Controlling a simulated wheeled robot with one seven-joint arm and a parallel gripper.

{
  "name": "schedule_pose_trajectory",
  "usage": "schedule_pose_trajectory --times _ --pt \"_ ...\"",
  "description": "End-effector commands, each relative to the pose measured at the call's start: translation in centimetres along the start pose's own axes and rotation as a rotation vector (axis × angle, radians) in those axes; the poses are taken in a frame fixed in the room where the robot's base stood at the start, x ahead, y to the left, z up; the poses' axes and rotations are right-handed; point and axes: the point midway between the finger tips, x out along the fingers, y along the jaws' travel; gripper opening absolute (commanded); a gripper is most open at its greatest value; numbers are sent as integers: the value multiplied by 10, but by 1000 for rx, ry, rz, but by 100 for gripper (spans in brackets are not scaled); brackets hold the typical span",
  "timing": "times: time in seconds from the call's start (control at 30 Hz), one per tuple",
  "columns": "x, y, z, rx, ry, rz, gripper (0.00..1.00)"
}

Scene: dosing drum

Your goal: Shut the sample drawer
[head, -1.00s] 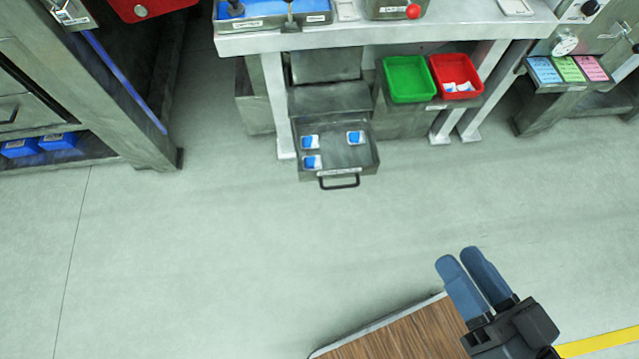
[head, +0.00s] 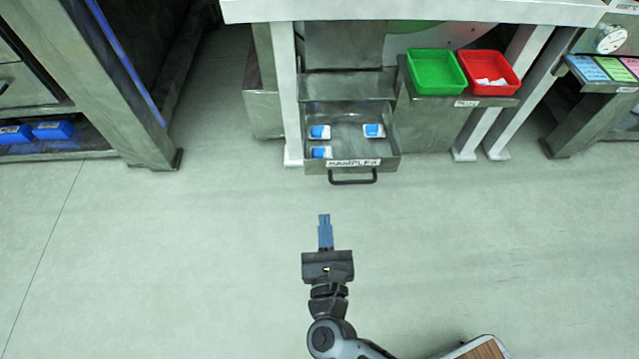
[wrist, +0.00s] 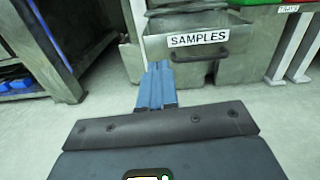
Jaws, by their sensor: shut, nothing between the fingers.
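The sample drawer (head: 352,165) is pulled out from under the bench. It is a grey metal box with a dark bar handle (head: 352,178) and a label on its front. Several small blue and white items lie inside it. The drawer front, labelled SAMPLES, also shows in the wrist view (wrist: 191,68). My gripper (head: 325,217) is shut and empty. It points at the drawer from the front, slightly left of the handle, with a gap of floor between in the head view. In the wrist view my fingertips (wrist: 158,64) overlap the lower left of the drawer front.
A green bin (head: 436,78) and a red bin (head: 490,75) sit on a shelf right of the drawer. A white bench leg (head: 290,120) stands close to its left. A cabinet (head: 120,90) is at far left. The floor in front is clear.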

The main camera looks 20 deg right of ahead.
Motion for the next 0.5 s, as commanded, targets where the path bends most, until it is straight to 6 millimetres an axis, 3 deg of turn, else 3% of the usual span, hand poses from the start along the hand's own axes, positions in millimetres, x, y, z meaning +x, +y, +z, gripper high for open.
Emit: schedule_pose_trajectory --times 0.27,0.5 --pt "23 5 -6 55 6 -13 0" --pt "68 4 -7 53 6 -12 0"
